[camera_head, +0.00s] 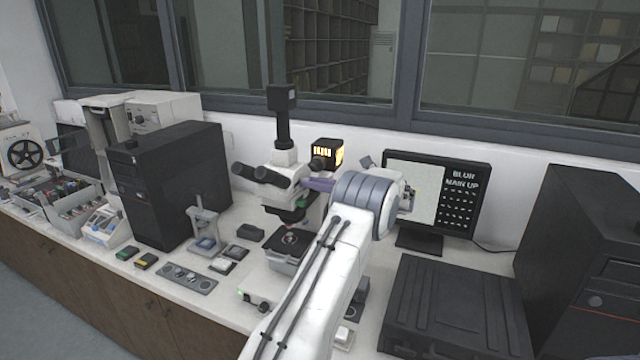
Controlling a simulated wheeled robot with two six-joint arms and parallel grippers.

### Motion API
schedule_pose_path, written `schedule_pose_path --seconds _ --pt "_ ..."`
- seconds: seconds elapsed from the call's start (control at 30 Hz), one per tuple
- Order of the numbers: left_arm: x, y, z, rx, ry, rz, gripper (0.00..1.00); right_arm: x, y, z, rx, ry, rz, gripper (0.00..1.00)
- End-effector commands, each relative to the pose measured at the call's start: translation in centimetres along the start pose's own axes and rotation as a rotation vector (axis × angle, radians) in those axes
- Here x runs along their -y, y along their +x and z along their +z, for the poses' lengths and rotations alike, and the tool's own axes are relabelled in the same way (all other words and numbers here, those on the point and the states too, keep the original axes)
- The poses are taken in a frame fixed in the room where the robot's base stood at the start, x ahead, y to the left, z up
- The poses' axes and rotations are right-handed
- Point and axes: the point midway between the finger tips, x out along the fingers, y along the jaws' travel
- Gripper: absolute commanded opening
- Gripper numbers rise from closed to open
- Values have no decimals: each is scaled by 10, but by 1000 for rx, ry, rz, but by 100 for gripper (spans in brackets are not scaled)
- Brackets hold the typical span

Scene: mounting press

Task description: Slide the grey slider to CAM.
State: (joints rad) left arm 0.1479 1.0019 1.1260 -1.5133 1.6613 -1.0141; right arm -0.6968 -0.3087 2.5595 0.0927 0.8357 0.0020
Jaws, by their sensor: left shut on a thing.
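The microscope (283,160) stands on the bench in the middle of the camera_head view, with a black camera (282,97) on its upright tube and twin eyepieces pointing left. My left gripper (310,184) reaches the right side of the microscope head, just below the lamp housing. Its fingers are shut on the small grey slider there. The slider is hidden by the fingers, so its setting and the CAM mark cannot be read. My right gripper is not in view.
A monitor (440,195) reading "BLUR" and "MAIN UP" stands right of the microscope. A glowing lamp housing (327,154) is close above the gripper. A black tower (165,185) stands left, a black case (455,305) at lower right. Small parts lie on the bench in front.

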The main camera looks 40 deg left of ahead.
Motion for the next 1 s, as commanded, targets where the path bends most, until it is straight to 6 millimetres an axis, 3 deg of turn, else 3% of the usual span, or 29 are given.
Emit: schedule_pose_path --seconds 0.2,0.23,0.3,0.67,1.0 --pt "7 -4 2 1 -6 -21 0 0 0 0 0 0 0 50" --pt "7 -5 2 2 -6 -22 34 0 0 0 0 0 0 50" --pt "7 -7 2 2 -6 -23 52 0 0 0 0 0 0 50" --pt "8 -14 0 1 -4 -25 52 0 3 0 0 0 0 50" --pt "6 -72 -3 1 -7 -26 52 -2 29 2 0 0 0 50"
